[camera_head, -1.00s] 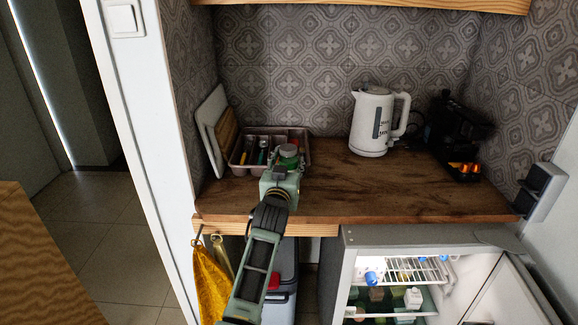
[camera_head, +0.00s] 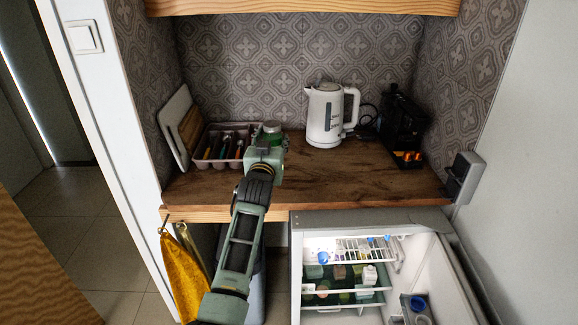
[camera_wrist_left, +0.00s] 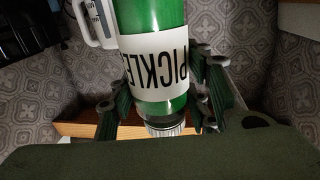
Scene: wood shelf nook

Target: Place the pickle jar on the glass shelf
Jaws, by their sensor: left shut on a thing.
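The pickle jar is a green jar with a white label reading PICKLE, filling the middle of the left wrist view (camera_wrist_left: 155,70). My left gripper (camera_wrist_left: 155,105) is shut on it, with fingers on both sides. My right gripper is out of view.
A cutlery tray (camera_head: 205,160) stands left of the jar, with cutting boards (camera_head: 178,125) leaning beside it. A white kettle (camera_head: 326,115) and black coffee machine (camera_head: 402,125) stand to the right. The fridge's top (camera_head: 370,221) sits below the counter edge. Its door (camera_head: 455,285) is open rightward.

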